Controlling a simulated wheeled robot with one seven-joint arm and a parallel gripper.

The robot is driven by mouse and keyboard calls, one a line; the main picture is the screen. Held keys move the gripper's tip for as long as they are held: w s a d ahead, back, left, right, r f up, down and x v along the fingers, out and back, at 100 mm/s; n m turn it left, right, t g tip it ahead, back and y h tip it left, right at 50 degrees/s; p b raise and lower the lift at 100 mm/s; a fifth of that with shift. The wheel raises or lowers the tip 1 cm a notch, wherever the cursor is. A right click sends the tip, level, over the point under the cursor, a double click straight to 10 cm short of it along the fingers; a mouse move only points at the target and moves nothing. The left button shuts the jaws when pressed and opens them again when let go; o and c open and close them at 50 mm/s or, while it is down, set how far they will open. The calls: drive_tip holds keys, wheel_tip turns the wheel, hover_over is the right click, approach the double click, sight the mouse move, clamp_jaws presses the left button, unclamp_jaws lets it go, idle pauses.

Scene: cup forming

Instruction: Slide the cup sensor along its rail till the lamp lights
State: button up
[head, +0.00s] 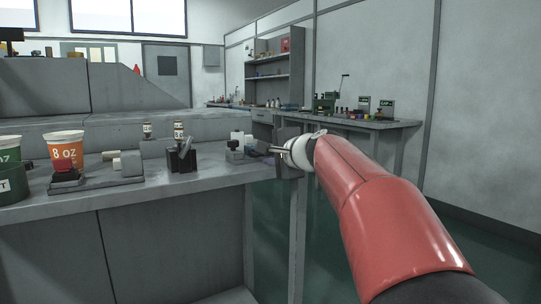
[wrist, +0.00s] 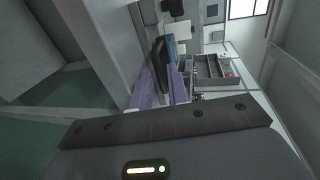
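A small black fixture with a white block (head: 237,136) and a dark knob (head: 233,144) stands near the bench's right end in the head view; it may be the cup sensor, but rail and lamp are not clear. My gripper (head: 266,151) is just right of it at the bench edge, partly hidden by my wrist. In the wrist view, the purple fingers of my gripper (wrist: 162,84) are apart. A dark upright piece (wrist: 160,58) shows in line with the gap; I cannot tell whether it is between or beyond the fingertips. No lit lamp is clear on the fixture.
A raised ledge (head: 110,125) runs behind. Floor space lies beyond the bench's right end.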

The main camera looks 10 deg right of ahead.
clamp_jaws()
drive_tip(key=shift+w+d, duration=0.1)
drive_tip(key=shift+d, duration=0.3)
unclamp_jaws()
drive_tip(key=v, duration=0.7)
drive_tip(key=shift+s, duration=0.35)
drive_tip(key=shift+d, duration=0.1)
